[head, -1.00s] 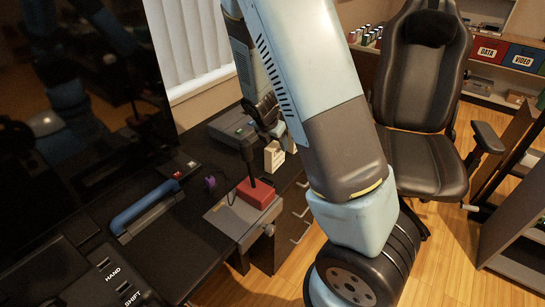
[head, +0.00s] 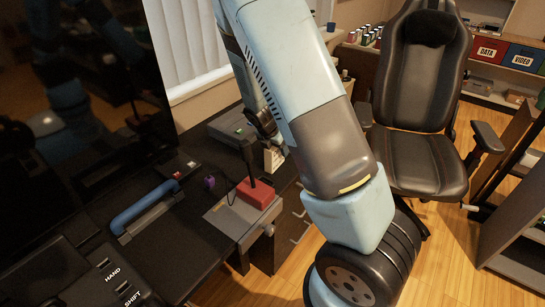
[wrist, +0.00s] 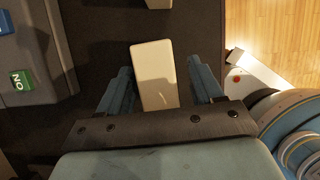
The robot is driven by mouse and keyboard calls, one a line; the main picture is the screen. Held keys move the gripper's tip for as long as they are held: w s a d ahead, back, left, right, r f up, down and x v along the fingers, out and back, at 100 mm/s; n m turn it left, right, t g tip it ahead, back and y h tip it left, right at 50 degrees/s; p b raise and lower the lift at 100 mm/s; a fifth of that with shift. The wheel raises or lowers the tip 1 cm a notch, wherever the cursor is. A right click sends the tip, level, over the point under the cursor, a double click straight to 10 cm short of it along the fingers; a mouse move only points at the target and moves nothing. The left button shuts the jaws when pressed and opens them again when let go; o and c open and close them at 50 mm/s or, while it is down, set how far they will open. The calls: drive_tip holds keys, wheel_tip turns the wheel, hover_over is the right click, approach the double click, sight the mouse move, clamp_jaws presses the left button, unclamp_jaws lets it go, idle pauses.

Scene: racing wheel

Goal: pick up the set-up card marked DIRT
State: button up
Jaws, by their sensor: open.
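A cream card (wrist: 153,75) lies between the two fingers of my gripper (wrist: 160,67) in the wrist view, with a gap on each side. No lettering is readable on it, so I cannot tell whether it is the DIRT card. In the head view a pale card (head: 272,159) stands on the dark desk behind the red-based lever, partly hidden by my arm. My gripper (head: 266,126) is just above it there, open and mostly hidden. Another pale piece (wrist: 159,3) shows at the top edge of the wrist view.
A red-based lever (head: 256,190) stands close in front of the card. A black chair (head: 422,130) stands at right.

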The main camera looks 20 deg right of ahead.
drive_tip(key=shift+f, duration=0.15)
idle(0.3)
drive_tip(key=c, duration=1.1)
